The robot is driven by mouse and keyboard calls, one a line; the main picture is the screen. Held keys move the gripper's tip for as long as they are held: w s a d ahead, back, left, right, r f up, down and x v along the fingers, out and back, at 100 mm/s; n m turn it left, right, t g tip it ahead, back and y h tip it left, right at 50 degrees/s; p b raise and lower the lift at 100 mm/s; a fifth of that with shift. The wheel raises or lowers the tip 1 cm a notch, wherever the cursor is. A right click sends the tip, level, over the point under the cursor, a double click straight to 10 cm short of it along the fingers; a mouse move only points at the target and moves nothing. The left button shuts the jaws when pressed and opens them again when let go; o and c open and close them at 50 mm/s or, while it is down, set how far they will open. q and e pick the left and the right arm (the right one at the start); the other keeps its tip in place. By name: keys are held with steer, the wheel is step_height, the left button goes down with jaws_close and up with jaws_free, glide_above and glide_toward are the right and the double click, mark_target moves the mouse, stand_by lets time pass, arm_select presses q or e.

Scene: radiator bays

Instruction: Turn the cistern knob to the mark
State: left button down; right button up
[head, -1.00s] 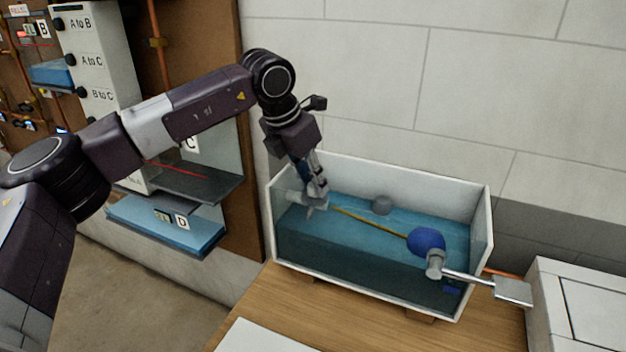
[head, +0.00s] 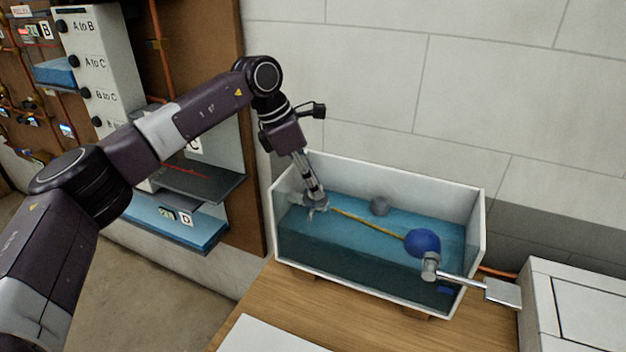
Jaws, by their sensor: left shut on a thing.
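The cistern (head: 478,240) is an open white-rimmed tank with clear sides and blue water, on a wooden bench. A brass rod (head: 370,222) runs inside it to a blue ball float (head: 422,242). My left gripper (head: 316,206) reaches down into the tank's left end and is shut at the rod's left end. The thing between its fingers, apparently the cistern knob, is small and mostly hidden by them. I cannot make out the mark. My right gripper is not in view.
A panel with white labelled boxes (head: 95,60), copper pipes and a blue-water tray (head: 170,222) stands left, close to my left arm. A white box (head: 575,310) stands right of the tank. A white sheet (head: 265,335) lies on the bench (head: 330,310). A tiled wall is behind.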

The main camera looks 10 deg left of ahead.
arm_select(q)
steer(key=shift+r, duration=0.1)
stand_by(0.3)
steer(key=c, duration=1.7)
jaws_free()
steer(key=shift+o, duration=0.2)
steer(key=v, duration=1.2)
steer(key=shift+a, duration=0.1)
